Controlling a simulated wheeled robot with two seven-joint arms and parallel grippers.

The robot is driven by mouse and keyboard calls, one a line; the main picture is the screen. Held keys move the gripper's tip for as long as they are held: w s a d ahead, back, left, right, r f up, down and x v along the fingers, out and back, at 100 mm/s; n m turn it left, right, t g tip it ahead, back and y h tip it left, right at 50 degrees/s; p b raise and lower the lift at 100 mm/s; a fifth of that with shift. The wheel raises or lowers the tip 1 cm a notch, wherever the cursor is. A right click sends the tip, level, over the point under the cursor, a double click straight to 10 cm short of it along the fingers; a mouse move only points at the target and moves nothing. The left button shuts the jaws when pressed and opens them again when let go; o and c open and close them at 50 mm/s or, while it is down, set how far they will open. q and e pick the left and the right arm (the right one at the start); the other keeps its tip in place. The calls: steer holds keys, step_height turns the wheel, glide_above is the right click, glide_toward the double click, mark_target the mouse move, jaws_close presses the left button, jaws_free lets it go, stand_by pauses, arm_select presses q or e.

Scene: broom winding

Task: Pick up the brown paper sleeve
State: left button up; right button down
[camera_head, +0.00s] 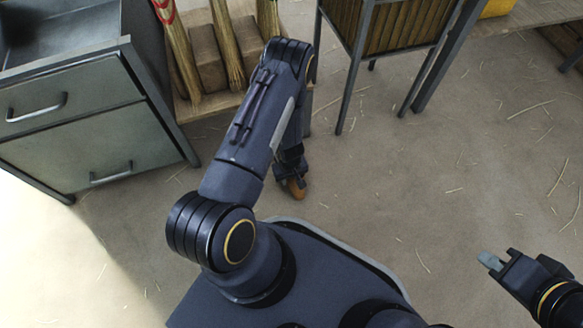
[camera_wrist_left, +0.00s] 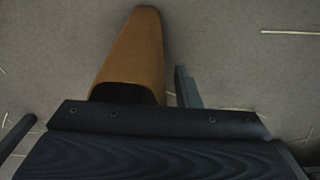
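The brown paper sleeve (camera_wrist_left: 135,55) is a tapered tube in the left wrist view. Its dark open end faces my left gripper and its narrow end points away. In the head view only a small part of the sleeve (camera_head: 296,188) shows, just below my left gripper (camera_head: 289,172). One finger of this gripper (camera_wrist_left: 187,88) shows close to the sleeve's right edge. The other finger is hidden, so I cannot tell whether the gripper grips the sleeve. My right gripper (camera_head: 492,261) is at the lower right, away from the sleeve; its opening is unclear.
A grey drawer cabinet (camera_head: 80,120) stands at the left. Broom bundles (camera_head: 178,55) and brown blocks (camera_head: 208,58) sit on a low wooden shelf behind my left arm. A metal-legged stand (camera_head: 390,35) is at the back. The floor (camera_head: 420,180) on the right is mostly clear, with loose straws.

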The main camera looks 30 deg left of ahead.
arm_select(q)
jaws_close()
steer(key=shift+r, duration=0.1)
